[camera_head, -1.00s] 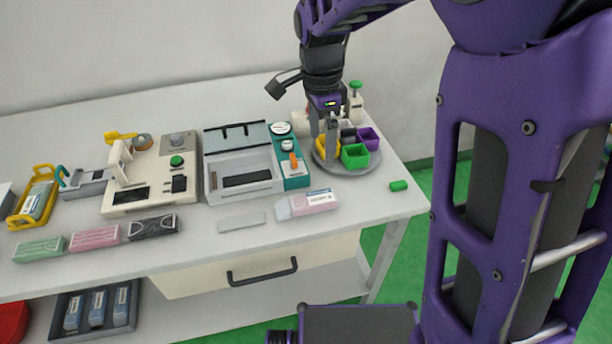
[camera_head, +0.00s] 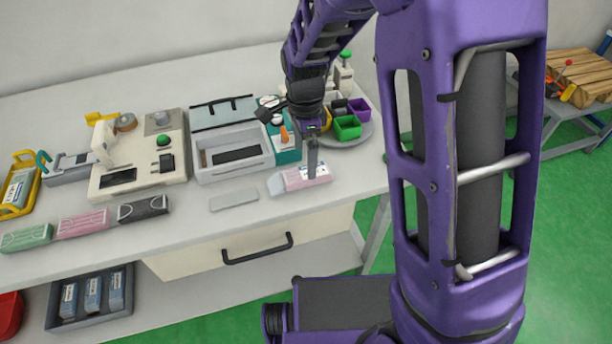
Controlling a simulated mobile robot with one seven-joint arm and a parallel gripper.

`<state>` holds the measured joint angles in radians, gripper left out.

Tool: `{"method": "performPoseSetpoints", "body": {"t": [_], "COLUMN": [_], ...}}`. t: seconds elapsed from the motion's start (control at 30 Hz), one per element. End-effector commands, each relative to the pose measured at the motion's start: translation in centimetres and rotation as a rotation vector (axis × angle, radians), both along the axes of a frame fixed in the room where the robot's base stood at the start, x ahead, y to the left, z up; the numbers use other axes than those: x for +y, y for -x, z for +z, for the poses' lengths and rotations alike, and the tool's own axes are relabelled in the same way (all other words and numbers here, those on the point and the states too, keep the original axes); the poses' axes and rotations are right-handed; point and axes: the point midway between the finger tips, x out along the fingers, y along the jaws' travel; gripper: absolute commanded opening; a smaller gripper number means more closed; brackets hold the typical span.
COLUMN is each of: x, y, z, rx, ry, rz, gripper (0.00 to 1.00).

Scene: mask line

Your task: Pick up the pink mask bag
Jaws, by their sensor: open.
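The pink mask bag (camera_head: 289,181), a pink and clear packet with a white label, lies flat near the front edge of the table, right of centre. My gripper (camera_head: 312,174) points down at its right part. The fingers are seen nearly edge-on and overlap the label in the picture. They are open, with nothing visibly held. I cannot tell whether the fingertips touch the bag or are just above it.
A grey flat block (camera_head: 234,200) lies left of the bag. A sealing machine with a grey tray (camera_head: 232,171) stands behind it. A round plate (camera_head: 362,139) with coloured cups is behind right. Green, pink (camera_head: 83,223) and black mask stacks line the front left.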

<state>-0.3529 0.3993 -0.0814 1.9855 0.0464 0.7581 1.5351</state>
Motion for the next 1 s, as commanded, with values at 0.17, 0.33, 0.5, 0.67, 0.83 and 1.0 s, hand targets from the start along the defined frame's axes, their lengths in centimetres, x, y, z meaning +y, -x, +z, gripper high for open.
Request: {"method": "performPoseSetpoints", "body": {"t": [0.17,0.33,0.5,0.67,0.83,1.0], "x": [-0.2,-0.2,-0.2,-0.2,-0.2,-0.2], "y": [0.4,0.5,0.5,0.4,0.4,0.4], "z": [-2.1,-4.5,-5.3,-5.2,-5.2,-5.2], "rx": [0.004,0.003,0.001,0.0,0.0,0.0], "ry": [0.001,0.001,0.0,0.0,0.0,0.0], "rz": [0.0,0.0,0.0,0.0,0.0,0.0], "gripper": [1.0,1.0,1.0,1.0,0.71,0.41]}}
